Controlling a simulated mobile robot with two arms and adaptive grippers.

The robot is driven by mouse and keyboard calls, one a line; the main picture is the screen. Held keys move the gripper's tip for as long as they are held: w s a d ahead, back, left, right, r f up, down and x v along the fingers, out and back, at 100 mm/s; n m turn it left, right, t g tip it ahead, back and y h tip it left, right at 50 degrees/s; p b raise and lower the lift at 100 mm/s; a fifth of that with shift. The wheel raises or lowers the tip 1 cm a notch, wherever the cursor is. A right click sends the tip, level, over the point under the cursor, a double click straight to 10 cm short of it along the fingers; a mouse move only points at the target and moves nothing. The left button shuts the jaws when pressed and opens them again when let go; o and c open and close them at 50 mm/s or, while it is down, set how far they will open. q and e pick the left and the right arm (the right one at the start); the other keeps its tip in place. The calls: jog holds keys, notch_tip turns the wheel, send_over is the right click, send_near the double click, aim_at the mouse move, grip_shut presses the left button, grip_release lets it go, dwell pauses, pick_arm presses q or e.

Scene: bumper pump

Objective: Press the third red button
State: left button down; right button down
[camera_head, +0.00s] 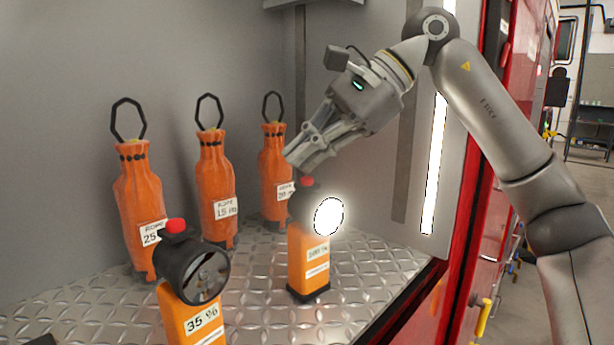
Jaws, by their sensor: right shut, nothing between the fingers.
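Two orange lamps with black heads and red top buttons stand on the metal floor of a compartment. The near lamp (203,290) is at the lower left, its lens dark, with a red button (176,226) on top. The farther lamp (309,262) is near the middle, its lens lit bright white, with a red button (306,183) on top. No third red button shows. My right gripper (298,162) is shut and empty, its fingertips just above the lit lamp's button; I cannot tell whether they touch. My left gripper is not in view.
Several orange bottle-shaped bags (216,182) with black loops stand in a row behind the lamps. The diamond-plate floor (370,265) is clear right of the lit lamp. A red frame edge (455,250) bounds the compartment at right.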

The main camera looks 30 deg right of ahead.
aim_at(307, 193)
jog(key=shift+f, duration=0.1)
dwell(0.3)
jog(key=shift+f, duration=0.4)
jog(key=shift+r, duration=0.1)
jog(key=shift+r+p, duration=0.3)
jog(key=shift+r, duration=0.1)
jog(key=shift+r, duration=0.1)
notch_tip(307, 193, up, 6)
jog(key=p, duration=0.5)
jog(key=shift+p, duration=0.3)
